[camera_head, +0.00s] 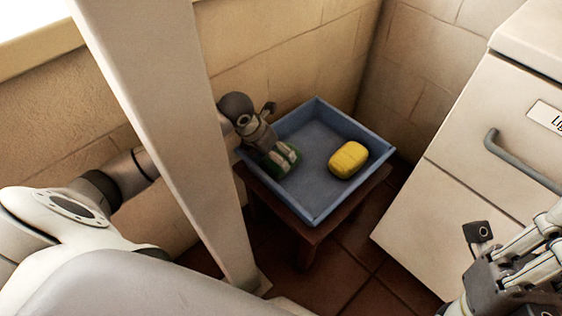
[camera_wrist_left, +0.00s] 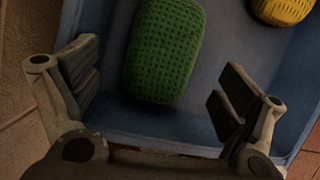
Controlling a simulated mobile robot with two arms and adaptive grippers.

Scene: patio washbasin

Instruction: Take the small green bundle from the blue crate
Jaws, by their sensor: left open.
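The small green bundle (camera_wrist_left: 165,52) lies in the blue crate (camera_head: 322,203), near its left side in the head view, where my gripper partly covers it (camera_head: 291,152). It has a rounded, woven-looking surface. My left gripper (camera_head: 274,152) is over that side of the crate. In the left wrist view its two fingers (camera_wrist_left: 157,88) are open, with the near end of the bundle between and just ahead of them. Nothing is held; contact with the bundle cannot be told. My right gripper (camera_head: 497,262) is at the lower right, away from the crate, its jaw state unclear.
A yellow bundle (camera_head: 348,160) lies in the crate to the right of the green one; it also shows in the wrist view (camera_wrist_left: 284,8). The crate stands on a low brown stool (camera_head: 308,240). Tiled walls close in behind. A white cabinet (camera_head: 455,160) with a grey handle stands right.

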